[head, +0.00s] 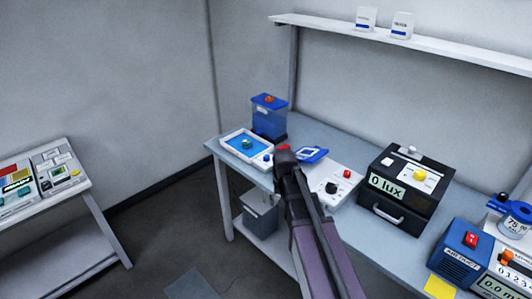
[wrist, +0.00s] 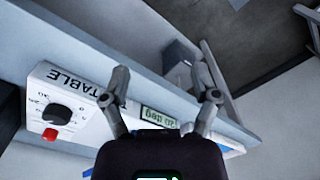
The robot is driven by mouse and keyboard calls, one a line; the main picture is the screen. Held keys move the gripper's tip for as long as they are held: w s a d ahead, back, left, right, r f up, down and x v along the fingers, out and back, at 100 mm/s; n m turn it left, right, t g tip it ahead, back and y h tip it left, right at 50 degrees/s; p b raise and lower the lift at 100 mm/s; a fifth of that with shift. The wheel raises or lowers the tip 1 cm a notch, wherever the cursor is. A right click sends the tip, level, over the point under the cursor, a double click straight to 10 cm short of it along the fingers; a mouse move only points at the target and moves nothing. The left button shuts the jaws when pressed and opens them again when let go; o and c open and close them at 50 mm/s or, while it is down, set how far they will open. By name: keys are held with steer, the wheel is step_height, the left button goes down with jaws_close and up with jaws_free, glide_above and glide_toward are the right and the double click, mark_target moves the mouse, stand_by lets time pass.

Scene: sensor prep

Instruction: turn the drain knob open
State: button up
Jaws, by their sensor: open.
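No knob carries a readable drain label. A small blue knob (head: 267,157) sits at the near right corner of a white tray (head: 232,137) holding blue liquid and a small green piece. An orange knob (head: 269,98) tops the blue tank (head: 268,120) behind the tray. I cannot tell which is the drain knob. My gripper (head: 284,152) is just right of the tray in the head view. In the wrist view my gripper (wrist: 166,88) is open with nothing between its fingers, above the turntable panel's display end and the bench edge. Neither tray nor tank is clear there.
The white turntable panel (head: 325,195) has a black knob (head: 331,188) and a red button (head: 347,174). It shows in the wrist view (wrist: 85,95). A blue device (head: 312,154) lies behind my gripper. A black lux box (head: 402,190) stands right. A grey bin (head: 259,215) is below.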

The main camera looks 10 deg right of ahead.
mark_target(267, 156)
steer(key=w+r+m+p, duration=0.2)
steer(key=w+r, duration=0.1)
steer(key=w, duration=0.8)
steer(key=w+r+m+p, duration=0.2)
steer(key=w+r+p, duration=0.1)
steer(key=w, duration=0.8)
steer(key=w+r+m+p, duration=0.2)
steer(key=w+r+p, duration=0.1)
steer(key=w, duration=0.8)
steer(key=shift+d, duration=0.3)
steer(key=f+b, duration=1.3)
steer(key=shift+w+a+f+b, duration=0.2)
steer(key=shift+f+b, duration=0.1)
jaws_close()
